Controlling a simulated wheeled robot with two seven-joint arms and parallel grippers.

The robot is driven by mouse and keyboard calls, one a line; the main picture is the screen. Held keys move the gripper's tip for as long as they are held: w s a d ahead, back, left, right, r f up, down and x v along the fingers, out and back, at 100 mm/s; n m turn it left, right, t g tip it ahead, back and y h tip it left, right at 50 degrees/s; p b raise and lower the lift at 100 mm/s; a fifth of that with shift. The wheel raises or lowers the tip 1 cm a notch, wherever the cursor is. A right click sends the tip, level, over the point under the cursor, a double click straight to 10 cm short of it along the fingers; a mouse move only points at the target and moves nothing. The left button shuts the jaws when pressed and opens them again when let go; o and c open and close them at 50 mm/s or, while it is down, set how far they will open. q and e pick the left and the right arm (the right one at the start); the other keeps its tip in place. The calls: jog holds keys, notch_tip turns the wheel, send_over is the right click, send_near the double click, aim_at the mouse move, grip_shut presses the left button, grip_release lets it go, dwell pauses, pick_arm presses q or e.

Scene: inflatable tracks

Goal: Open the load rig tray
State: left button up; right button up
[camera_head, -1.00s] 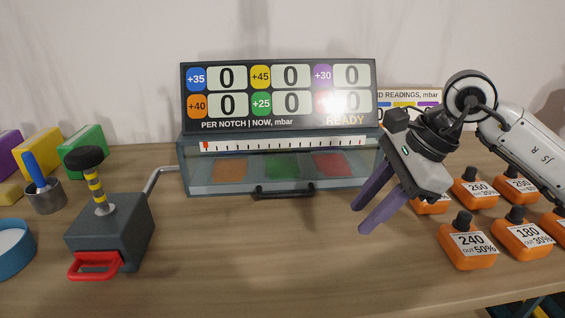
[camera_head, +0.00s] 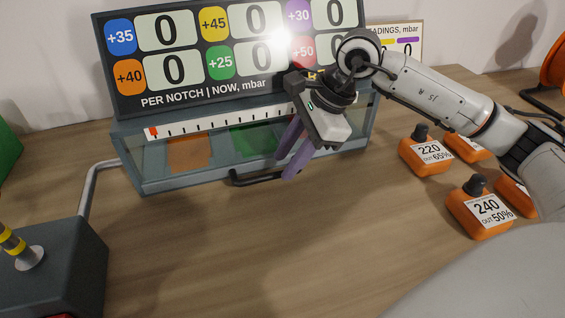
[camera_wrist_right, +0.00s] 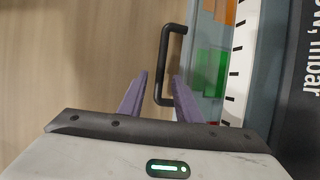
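The load rig (camera_head: 150,183) is a grey, clear-fronted box under the score board, with orange, green and red patches inside. Its tray looks shut, and a black bar handle (camera_head: 242,183) sticks out at its lower front. My right gripper (camera_head: 282,168) is in front of the rig, close to the handle's right end, fingers pointing down. In the right wrist view, the handle (camera_wrist_right: 165,62) shows beyond the parted purple fingers (camera_wrist_right: 159,78), its near end between them in the picture. Whether they touch it cannot be told. My left gripper is not in view.
The score board (camera_head: 235,50) reads zeros. A dark block with a yellow-striped lever (camera_head: 12,243) stands at the left, joined to the rig by a grey pipe (camera_head: 92,180). Orange weights (camera_head: 425,155) stand at the right. The wooden table is clear before the rig.

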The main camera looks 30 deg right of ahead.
jog(key=shift+x, duration=1.2)
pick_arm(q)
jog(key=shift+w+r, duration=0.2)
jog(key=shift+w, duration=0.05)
pick_arm(e)
jog(key=shift+w, duration=0.1)
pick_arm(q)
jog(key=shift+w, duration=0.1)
pick_arm(e)
grip_shut()
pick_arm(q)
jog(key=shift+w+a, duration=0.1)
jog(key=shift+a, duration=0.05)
